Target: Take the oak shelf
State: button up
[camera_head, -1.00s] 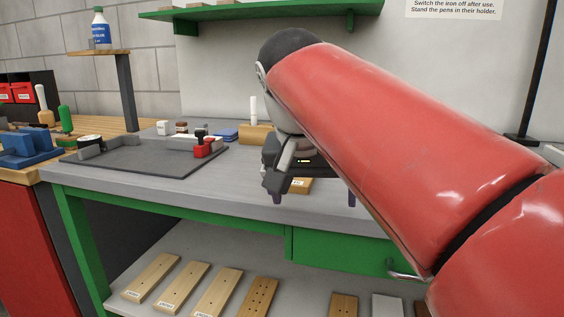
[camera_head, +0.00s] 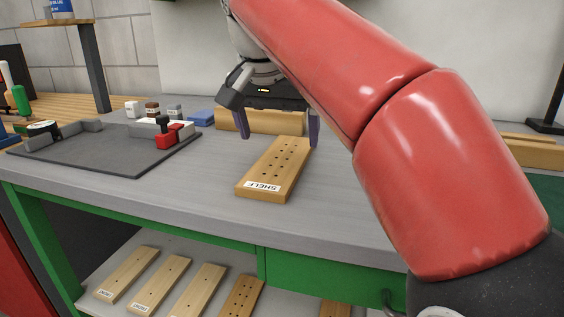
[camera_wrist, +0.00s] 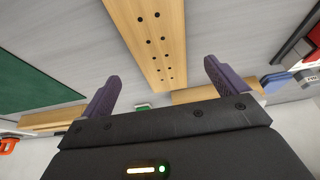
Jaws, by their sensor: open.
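The oak shelf (camera_head: 272,170) is a flat, light-wood board with rows of dark holes and a white "SHELF" label at its near end. It lies flat on the grey bench top. In the wrist view the shelf (camera_wrist: 157,38) runs between the two fingers, with clear space on both sides. My gripper (camera_head: 280,138) is open above the far part of the shelf, its purple fingers on either side of the board. In the wrist view my gripper (camera_wrist: 162,74) holds nothing. I cannot tell the exact height of the fingertips over the bench.
A dark mat (camera_head: 105,150) with grey blocks and a red clamp-like tool (camera_head: 168,136) lies to the left. A wooden block (camera_head: 262,120) stands behind the shelf. Several similar boards (camera_head: 162,284) lie on the level below. The bench front around the shelf is clear.

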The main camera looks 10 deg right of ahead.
aim_at(282, 159)
jog(key=b+x, duration=0.1)
jog(key=x, duration=0.4)
jog(key=shift+f, duration=0.25)
jog(key=shift+c, duration=0.2)
jog(key=c, duration=1.2)
jog(key=shift+o, duration=0.2)
jog(key=shift+r, duration=0.15)
